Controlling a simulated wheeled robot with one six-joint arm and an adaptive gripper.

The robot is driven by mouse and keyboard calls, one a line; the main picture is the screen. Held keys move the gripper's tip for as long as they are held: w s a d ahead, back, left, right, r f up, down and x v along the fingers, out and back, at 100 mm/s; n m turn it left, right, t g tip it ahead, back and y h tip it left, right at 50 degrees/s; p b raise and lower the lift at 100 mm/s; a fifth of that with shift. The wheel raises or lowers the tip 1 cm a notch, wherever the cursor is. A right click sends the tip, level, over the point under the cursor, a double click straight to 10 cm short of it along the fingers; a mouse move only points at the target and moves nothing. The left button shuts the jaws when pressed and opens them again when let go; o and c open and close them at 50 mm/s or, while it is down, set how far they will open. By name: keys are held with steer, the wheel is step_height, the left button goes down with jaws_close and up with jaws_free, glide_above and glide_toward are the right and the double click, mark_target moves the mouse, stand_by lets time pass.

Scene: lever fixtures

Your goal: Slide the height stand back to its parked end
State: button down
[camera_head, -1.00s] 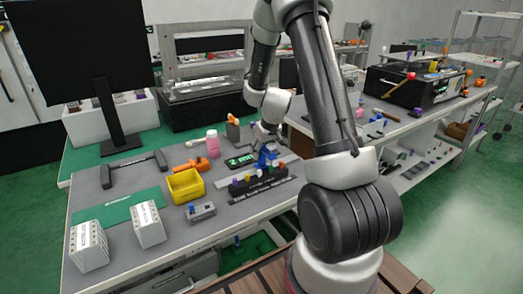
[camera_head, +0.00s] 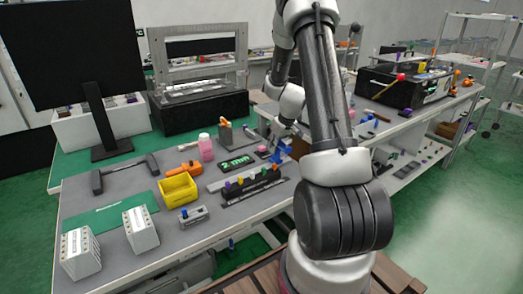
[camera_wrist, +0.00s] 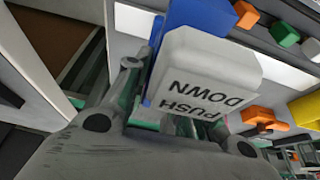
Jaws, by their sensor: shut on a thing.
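The height stand (camera_head: 277,154) is blue and stands at the right end of a long black block with coloured pegs (camera_head: 245,185). In the wrist view the blue body (camera_wrist: 203,16) shows behind a white cap (camera_wrist: 205,72) that reads "PUSH DOWN". My gripper (camera_wrist: 188,108) is shut on the stand, its fingers close against the white cap. In the head view my gripper (camera_head: 284,136) is small and partly lost against the stand. The exact contact between the fingers and the stand is hidden.
A display (camera_head: 236,162) with green digits lies behind the peg block. A pink bottle (camera_head: 206,147), a yellow bin (camera_head: 179,190) and an orange clamp (camera_head: 191,168) stand to the left.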

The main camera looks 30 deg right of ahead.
steer(key=shift+w+d, duration=0.1)
steer(key=shift+d, duration=1.85)
steer(key=c, duration=1.2)
jaws_free()
steer(key=shift+d, duration=0.1)
steer(key=shift+r, duration=0.1)
steer(key=v, duration=1.2)
